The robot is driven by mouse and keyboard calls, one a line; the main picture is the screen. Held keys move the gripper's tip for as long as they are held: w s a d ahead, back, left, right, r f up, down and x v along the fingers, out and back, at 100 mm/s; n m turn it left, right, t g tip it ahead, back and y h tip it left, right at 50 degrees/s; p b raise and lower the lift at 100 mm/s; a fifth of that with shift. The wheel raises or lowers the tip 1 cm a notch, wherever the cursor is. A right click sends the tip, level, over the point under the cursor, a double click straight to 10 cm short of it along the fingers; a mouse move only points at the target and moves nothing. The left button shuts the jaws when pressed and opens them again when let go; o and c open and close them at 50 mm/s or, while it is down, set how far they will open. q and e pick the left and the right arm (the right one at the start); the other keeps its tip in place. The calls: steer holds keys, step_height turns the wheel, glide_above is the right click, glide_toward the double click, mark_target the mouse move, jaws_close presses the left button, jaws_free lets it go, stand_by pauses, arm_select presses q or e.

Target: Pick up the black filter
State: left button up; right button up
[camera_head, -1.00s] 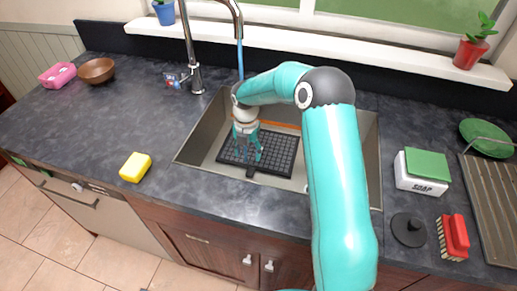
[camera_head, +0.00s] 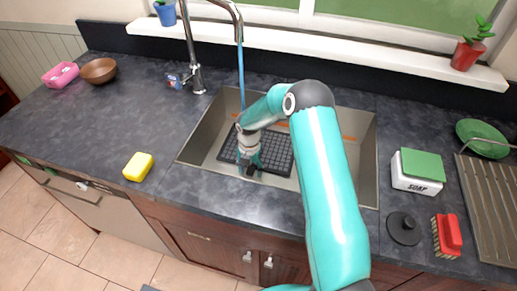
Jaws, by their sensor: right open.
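The black filter (camera_head: 277,155) is a flat dark grid lying in the sink (camera_head: 362,160). A small tab sticks out at its front edge. My right gripper (camera_head: 250,171) points down into the sink, at the filter's front edge near the tab. The gripper is open; its fingers look small and dark against the filter, and I cannot tell whether they touch it. My right arm covers part of the sink's right side. My left gripper is out of view.
The faucet (camera_head: 196,77) stands behind the sink, with water running down at the sink's back left. A yellow sponge (camera_head: 138,167) lies left of the sink. A soap box (camera_head: 417,171), a black plug (camera_head: 404,229) and a red brush (camera_head: 447,236) are on the right.

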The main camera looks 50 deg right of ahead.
jaws_close()
steer(key=shift+r, duration=0.1)
step_height(320, 180, up, 18)
steer(key=b, duration=0.2)
steer(key=shift+b, duration=0.3)
stand_by(0.3)
steer(key=c, duration=0.6)
jaws_free()
jaws_close()
